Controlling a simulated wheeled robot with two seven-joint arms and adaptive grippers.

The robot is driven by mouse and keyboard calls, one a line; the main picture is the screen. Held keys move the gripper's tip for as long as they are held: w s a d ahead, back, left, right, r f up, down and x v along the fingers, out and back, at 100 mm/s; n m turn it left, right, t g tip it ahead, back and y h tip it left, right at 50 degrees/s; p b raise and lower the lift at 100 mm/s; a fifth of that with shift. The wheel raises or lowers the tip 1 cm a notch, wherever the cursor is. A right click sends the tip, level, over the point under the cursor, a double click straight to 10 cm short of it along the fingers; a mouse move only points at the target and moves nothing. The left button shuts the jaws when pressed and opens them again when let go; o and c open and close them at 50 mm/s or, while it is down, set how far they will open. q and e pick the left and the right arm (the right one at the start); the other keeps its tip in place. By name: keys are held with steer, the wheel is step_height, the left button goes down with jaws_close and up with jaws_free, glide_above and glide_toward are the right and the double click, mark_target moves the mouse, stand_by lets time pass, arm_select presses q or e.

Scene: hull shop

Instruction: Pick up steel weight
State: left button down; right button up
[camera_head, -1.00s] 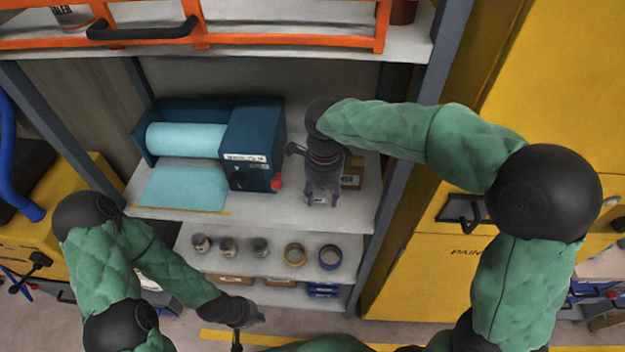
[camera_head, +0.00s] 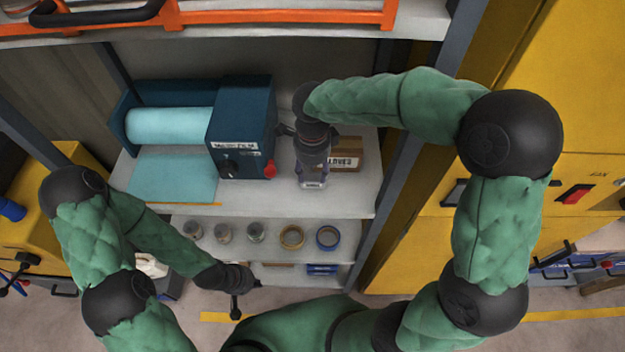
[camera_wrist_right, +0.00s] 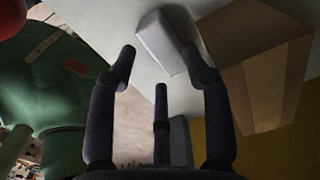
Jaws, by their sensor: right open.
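A light grey block (camera_wrist_right: 163,42), which looks like the steel weight, sits on the white shelf in the right wrist view, just beyond my fingertips. In the head view its pale labelled face (camera_head: 313,184) shows just below my right gripper (camera_head: 313,165), which hides the rest. My right gripper (camera_wrist_right: 162,62) is open, with its dark fingers spread and nothing between them. The block lies ahead of the gap, nearer the right finger; touching cannot be told. My left gripper (camera_head: 236,290) hangs low, away from the shelf; its fingers are too small to read.
A cardboard box (camera_head: 345,155) stands right beside the block, also large in the wrist view (camera_wrist_right: 258,65). A dark blue machine (camera_head: 243,128) with a teal roll stands left. Below, a lower shelf (camera_head: 272,248) holds several small cylinders and two tape rolls. A shelf post (camera_head: 398,165) bounds the right.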

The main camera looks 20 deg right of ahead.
mark_target(313, 179)
step_height(313, 179, down, 4)
steer(key=shift+s+f+b, duration=0.1)
steer(key=shift+f+b, duration=0.15)
steer(key=shift+b, duration=0.1)
jaws_close()
steer(key=shift+r, duration=0.1)
